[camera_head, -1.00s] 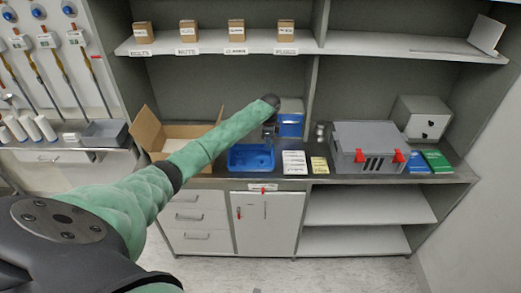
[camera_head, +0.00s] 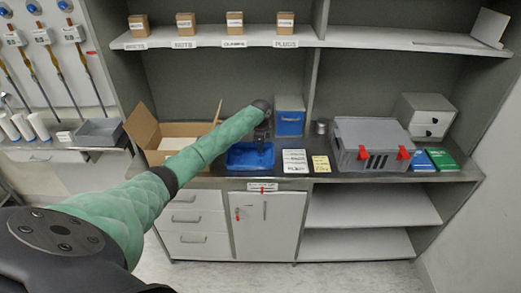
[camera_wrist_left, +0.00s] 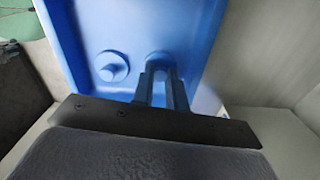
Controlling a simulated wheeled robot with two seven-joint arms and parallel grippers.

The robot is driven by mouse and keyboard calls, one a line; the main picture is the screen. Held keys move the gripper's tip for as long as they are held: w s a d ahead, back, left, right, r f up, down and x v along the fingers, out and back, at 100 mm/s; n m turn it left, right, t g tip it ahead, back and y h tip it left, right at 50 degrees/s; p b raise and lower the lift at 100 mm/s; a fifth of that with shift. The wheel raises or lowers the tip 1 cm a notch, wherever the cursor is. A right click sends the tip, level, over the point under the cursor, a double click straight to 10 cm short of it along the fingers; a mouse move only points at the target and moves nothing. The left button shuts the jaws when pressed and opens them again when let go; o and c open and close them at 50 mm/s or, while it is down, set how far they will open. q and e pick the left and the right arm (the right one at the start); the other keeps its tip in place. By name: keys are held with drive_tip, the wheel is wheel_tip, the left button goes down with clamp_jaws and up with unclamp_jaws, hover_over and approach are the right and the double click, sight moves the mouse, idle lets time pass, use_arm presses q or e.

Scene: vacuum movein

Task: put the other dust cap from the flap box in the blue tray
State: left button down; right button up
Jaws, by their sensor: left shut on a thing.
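The blue tray (camera_head: 236,166) stands on the counter, right of the cardboard flap box (camera_head: 142,126). My left gripper (camera_head: 263,142) points down over the right part of the tray. In the left wrist view, the blue tray (camera_wrist_left: 75,28) lies beneath the fingertips (camera_wrist_left: 163,72). A round blue dust cap (camera_wrist_left: 111,67) lies on its floor, left of my fingers and apart from them. My left gripper is shut on another blue dust cap (camera_wrist_left: 160,58), mostly hidden by the fingers. I cannot tell whether this cap touches the tray floor. My right gripper is out of view.
A blue-fronted bin (camera_head: 290,122) stands behind the tray. Labelled cards (camera_head: 295,161), a metal can (camera_head: 321,127) and a grey case with red latches (camera_head: 370,140) are to the right. A shelf (camera_head: 350,38) with small boxes runs above.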

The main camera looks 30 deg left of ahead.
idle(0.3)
use_arm(q)
drive_tip(key=c, duration=1.4)
unclamp_jaws()
drive_tip(key=shift+f, duration=0.1)
